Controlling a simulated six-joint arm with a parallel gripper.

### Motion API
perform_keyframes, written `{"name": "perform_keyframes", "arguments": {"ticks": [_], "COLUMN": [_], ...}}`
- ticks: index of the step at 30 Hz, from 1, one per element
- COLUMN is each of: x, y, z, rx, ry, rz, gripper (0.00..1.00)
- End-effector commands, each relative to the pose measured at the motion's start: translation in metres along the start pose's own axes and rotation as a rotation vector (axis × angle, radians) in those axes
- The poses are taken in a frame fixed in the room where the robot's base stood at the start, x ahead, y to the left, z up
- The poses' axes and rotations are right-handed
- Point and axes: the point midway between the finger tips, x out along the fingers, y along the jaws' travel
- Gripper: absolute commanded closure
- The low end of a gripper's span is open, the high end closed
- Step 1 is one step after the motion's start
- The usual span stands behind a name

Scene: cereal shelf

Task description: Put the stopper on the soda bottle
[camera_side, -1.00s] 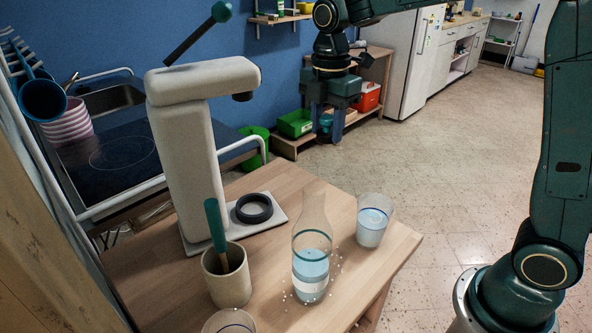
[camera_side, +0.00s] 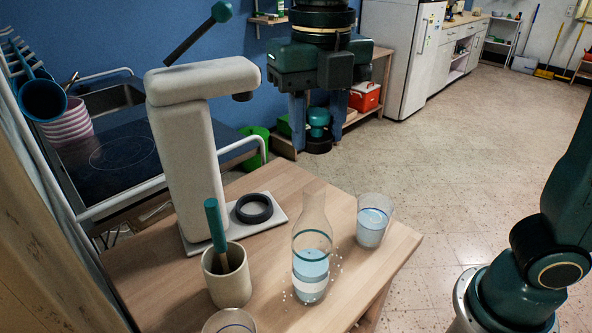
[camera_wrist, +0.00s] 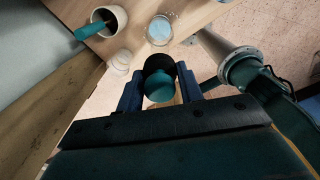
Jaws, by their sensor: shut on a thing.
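The soda bottle (camera_side: 311,264) stands upright on the wooden table. It is clear glass with a blue ring and pale blue liquid, and its top shows no stopper. My gripper (camera_side: 318,128) is shut on the stopper (camera_side: 318,119), which has a teal knob and a dark lower part. It is held in the air, and in the side picture it appears above the bottle; the depth between them is hard to judge. In the wrist view the stopper (camera_wrist: 159,86) sits between my two blue fingers.
A glass (camera_side: 372,222) stands right of the bottle, and a beige mug (camera_side: 229,281) with a teal-handled tool stands left. Another glass (camera_side: 230,322) is cut off at the bottom edge. A tall beige press (camera_side: 188,150) with a black ring (camera_side: 254,208) on its base stands behind.

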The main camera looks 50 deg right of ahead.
Motion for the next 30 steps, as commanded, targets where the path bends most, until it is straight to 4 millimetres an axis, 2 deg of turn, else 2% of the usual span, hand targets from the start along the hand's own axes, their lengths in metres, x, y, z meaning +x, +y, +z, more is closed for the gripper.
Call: {"name": "perform_keyframes", "arguments": {"ticks": [14,30], "x": [0.006,0.042], "y": [0.0,0.0], "z": [-0.001,-0.001], "rx": [-0.003,-0.003], "ry": [0.001,0.001], "rz": [-0.001,-0.001], "gripper": [0.85,0.85]}}
